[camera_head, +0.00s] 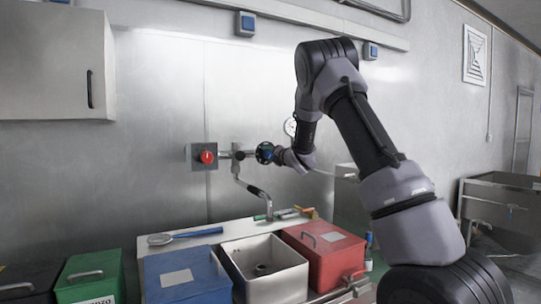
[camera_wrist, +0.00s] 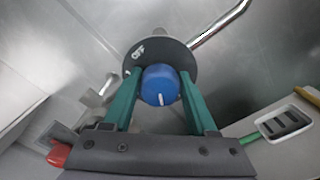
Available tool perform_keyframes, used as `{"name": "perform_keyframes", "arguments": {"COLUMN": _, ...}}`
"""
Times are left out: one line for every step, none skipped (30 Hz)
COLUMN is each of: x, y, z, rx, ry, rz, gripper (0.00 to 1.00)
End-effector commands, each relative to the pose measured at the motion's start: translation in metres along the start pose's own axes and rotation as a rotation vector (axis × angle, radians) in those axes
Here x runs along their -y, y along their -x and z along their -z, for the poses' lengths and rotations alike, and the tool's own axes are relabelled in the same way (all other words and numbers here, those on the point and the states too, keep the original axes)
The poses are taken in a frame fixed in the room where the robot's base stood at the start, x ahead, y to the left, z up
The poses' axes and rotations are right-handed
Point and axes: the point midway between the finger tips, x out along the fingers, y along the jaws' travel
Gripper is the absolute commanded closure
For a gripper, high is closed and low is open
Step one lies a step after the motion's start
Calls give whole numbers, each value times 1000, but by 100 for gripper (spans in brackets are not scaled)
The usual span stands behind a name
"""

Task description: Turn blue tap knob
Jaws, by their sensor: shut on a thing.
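The blue tap knob (camera_wrist: 161,82) is in the middle of the wrist view, in front of a dark round plate (camera_wrist: 150,50) marked "OFF" at its upper left. A white line on the knob points down in the picture. My gripper (camera_wrist: 160,88) has its two green fingers on either side of the knob and is shut on it. In the head view the knob (camera_head: 264,152) is small, at the wall tap's right end, partly hidden by my gripper (camera_head: 277,155). The metal spout (camera_head: 252,189) hangs below.
A blue-handled strainer (camera_head: 185,235) lies on the counter.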

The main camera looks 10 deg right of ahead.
Motion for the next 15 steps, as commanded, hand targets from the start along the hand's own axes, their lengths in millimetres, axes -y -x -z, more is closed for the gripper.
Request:
{"name": "perform_keyframes", "arguments": {"x": 2, "y": 0, "z": 3, "rx": -4, "ry": -1, "rz": 3, "gripper": 98}}
{"name": "perform_keyframes", "arguments": {"x": 2, "y": 0, "z": 3, "rx": -4, "ry": -1, "rz": 3, "gripper": 98}}
{"name": "perform_keyframes", "arguments": {"x": 2, "y": 0, "z": 3, "rx": -4, "ry": -1, "rz": 3, "gripper": 98}}
{"name": "perform_keyframes", "arguments": {"x": 2, "y": 0, "z": 3, "rx": -4, "ry": -1, "rz": 3, "gripper": 98}}
{"name": "perform_keyframes", "arguments": {"x": 2, "y": 0, "z": 3, "rx": -4, "ry": -2, "rz": 3, "gripper": 98}}
{"name": "perform_keyframes", "arguments": {"x": 2, "y": 0, "z": 3, "rx": -4, "ry": -2, "rz": 3, "gripper": 31}}
{"name": "perform_keyframes", "arguments": {"x": 2, "y": 0, "z": 3, "rx": -4, "ry": -2, "rz": 3, "gripper": 19}}
{"name": "perform_keyframes", "arguments": {"x": 2, "y": 0, "z": 2, "rx": -4, "ry": -2, "rz": 3, "gripper": 12}}
{"name": "perform_keyframes", "arguments": {"x": 1, "y": 0, "z": 2, "rx": -4, "ry": -2, "rz": 3, "gripper": 12}}
{"name": "perform_keyframes", "arguments": {"x": 1, "y": 0, "z": 2, "rx": -3, "ry": -2, "rz": 2, "gripper": 12}}
{"name": "perform_keyframes", "arguments": {"x": 1, "y": 0, "z": 2, "rx": -3, "ry": -2, "rz": 2, "gripper": 12}}
{"name": "perform_keyframes", "arguments": {"x": 1, "y": 0, "z": 2, "rx": -3, "ry": -1, "rz": 2, "gripper": 12}}
{"name": "perform_keyframes", "arguments": {"x": 1, "y": 0, "z": 2, "rx": -2, "ry": -1, "rz": 2, "gripper": 12}}
{"name": "perform_keyframes", "arguments": {"x": 1, "y": 0, "z": 1, "rx": -2, "ry": -1, "rz": 2, "gripper": 12}}
{"name": "perform_keyframes", "arguments": {"x": 1, "y": 0, "z": 1, "rx": -2, "ry": -1, "rz": 1, "gripper": 12}}
